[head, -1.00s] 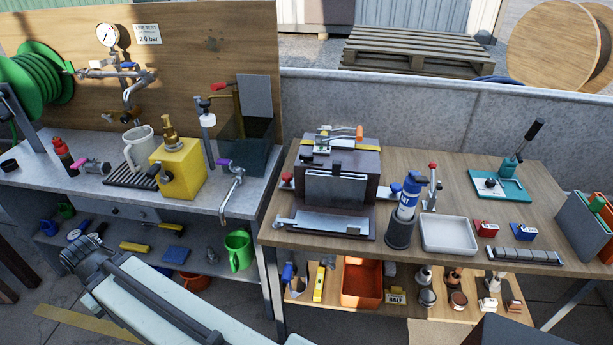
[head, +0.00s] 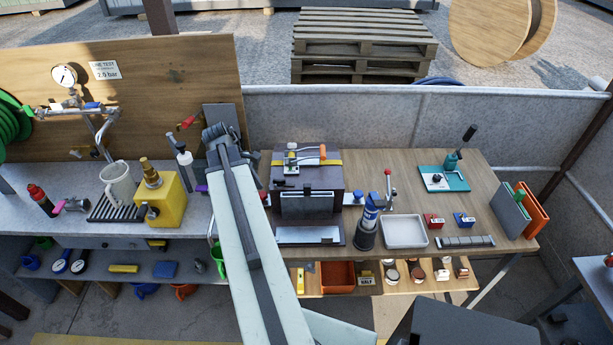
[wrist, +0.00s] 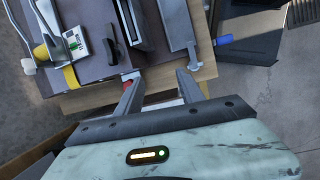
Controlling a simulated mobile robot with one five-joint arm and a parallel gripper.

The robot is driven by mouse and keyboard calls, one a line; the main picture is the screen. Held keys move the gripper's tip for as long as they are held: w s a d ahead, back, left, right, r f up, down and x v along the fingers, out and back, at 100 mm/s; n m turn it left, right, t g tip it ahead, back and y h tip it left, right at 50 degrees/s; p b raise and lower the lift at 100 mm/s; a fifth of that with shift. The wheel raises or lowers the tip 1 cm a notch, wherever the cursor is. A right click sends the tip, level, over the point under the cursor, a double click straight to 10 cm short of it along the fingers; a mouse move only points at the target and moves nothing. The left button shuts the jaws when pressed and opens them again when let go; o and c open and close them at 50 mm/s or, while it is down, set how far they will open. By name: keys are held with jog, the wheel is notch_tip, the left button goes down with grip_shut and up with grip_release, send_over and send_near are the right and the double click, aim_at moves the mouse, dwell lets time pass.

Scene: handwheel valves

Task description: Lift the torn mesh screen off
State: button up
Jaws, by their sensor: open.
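A dark box (head: 325,178) stands on the wooden bench, with a yellow strap and an orange-handled clamp (head: 310,156) on top. A grey framed panel (head: 306,203) is at its front, above a flat light plate (head: 308,235). I cannot make out torn mesh on any of these. In the wrist view the box (wrist: 88,75) is at left, with the panel (wrist: 133,20) and plate (wrist: 178,25) beyond my gripper (wrist: 160,76). My gripper is open and empty, its fingers apart near the bench edge. In the head view my arm hides part of the left bench; the fingers are not distinguishable.
A blue bottle in a dark holder (head: 365,237), a red-knobbed lever (head: 389,188) and a white tray (head: 405,231) stand right of the box. An orange bin (head: 337,274) is on the lower shelf.

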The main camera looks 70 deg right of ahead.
jog(key=g+p, duration=0.1)
jog(key=p, duration=0.2)
send_near(306, 185)
notch_tip(306, 185, down, 2)
jog(key=f+b, duration=0.1)
jog(key=s+f+b, duration=0.1)
jog(key=f+b, duration=0.1)
jog(key=shift+s+d+f+n, duration=0.1)
jog(key=shift+s+d+n, duration=0.05)
jog(key=shift+n, duration=0.25)
jog(key=b+x, duration=0.5)
jog(key=shift+s+d+f, duration=0.1)
jog(key=shift+s+d, duration=0.1)
jog(key=shift+d, duration=0.2)
grip_shut()
